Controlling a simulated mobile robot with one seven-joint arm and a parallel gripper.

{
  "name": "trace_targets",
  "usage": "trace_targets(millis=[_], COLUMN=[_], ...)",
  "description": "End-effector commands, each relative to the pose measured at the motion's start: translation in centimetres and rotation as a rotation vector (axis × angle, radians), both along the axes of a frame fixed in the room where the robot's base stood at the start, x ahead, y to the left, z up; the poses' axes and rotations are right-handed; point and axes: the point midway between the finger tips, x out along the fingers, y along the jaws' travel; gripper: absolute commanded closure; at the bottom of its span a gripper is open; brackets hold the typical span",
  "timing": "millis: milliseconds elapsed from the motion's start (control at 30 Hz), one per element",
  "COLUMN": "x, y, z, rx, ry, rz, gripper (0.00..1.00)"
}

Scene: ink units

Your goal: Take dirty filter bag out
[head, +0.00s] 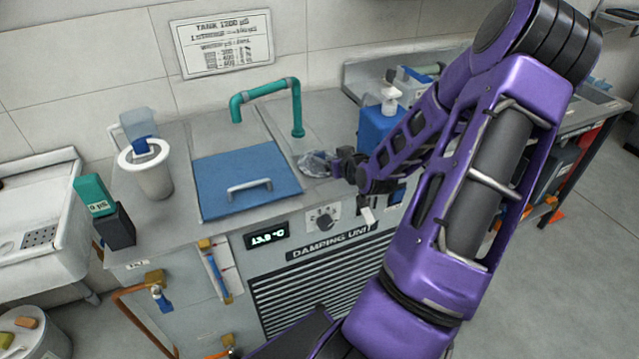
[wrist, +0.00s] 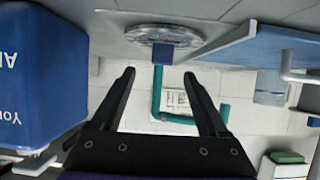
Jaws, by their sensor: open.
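A round, greyish, translucent piece (head: 318,163) sits on the counter beside the blue lid; it may be the rim of the dirty filter bag, but I cannot tell for sure. In the wrist view this round piece (wrist: 165,33) shows a blue tab (wrist: 163,53) on its near edge. My gripper (head: 347,165) is just right of it in the head view. In the wrist view my gripper (wrist: 160,74) is open and empty, its fingers pointing toward the round piece with the tab between their lines, apart from it. Any bag body below the rim is hidden.
A blue pump bottle (head: 378,128) stands close beside my gripper. The blue lid (head: 240,180) with a pale handle and a teal pipe (head: 297,110) are nearby.

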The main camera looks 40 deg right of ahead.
Motion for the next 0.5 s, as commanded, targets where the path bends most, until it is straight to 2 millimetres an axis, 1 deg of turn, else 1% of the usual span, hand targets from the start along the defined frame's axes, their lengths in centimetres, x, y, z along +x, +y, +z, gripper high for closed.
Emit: trace_targets(millis=[200,300,500], x=[2.9,3.8,4.3], y=[-0.2,-0.5,-0.7], z=[-1.7,-2.1,-2.3], rx=[0.003,0.002,0.000], ry=[-0.001,-0.001,0.000], rz=[0.003,0.002,0.001], gripper=[0.22,0.22,0.22])
